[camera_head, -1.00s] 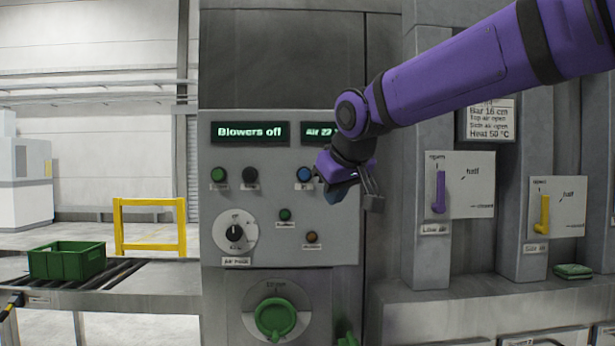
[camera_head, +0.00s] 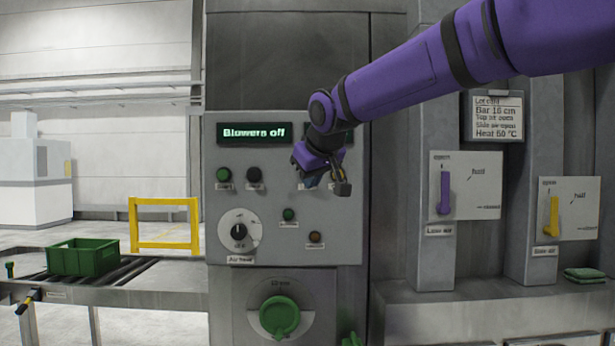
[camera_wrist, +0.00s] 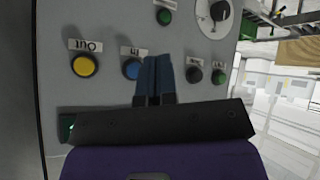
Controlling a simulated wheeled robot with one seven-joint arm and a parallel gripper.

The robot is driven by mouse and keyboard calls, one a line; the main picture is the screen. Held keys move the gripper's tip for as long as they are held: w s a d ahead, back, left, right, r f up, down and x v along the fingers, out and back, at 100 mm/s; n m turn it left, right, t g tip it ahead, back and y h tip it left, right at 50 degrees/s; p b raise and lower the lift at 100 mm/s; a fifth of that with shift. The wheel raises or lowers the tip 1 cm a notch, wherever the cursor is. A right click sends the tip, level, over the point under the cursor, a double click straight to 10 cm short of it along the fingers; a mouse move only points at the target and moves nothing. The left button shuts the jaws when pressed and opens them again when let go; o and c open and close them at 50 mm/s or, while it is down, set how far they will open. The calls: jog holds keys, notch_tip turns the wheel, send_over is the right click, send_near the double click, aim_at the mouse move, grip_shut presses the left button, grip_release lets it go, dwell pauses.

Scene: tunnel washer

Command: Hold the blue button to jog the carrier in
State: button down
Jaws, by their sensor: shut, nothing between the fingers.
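The blue button (camera_wrist: 131,68) sits on the grey control panel under a tilted label that appears to read "In". In the wrist view its right edge is partly covered by my gripper (camera_wrist: 155,62). My gripper's two dark blue fingers are shut together with nothing between them. They point at the panel just right of the blue button. I cannot tell whether they touch the panel or the button.
A yellow button (camera_wrist: 84,65) labelled "Out" is left of the blue one. A green button (camera_head: 223,174), a black button (camera_head: 254,174) and a rotary knob (camera_head: 239,232) share the panel. The display (camera_head: 254,133) reads "Blowers off". A green crate (camera_head: 83,257) stands on rollers.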

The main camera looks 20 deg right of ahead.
jog(key=w+d, duration=0.2)
jog(key=w, duration=0.5)
jog(key=shift+w+d, duration=0.15)
jog(key=shift+w, duration=0.15)
dwell(1.9)
jog(key=shift+w+d, duration=0.15)
jog(key=shift+w, duration=0.1)
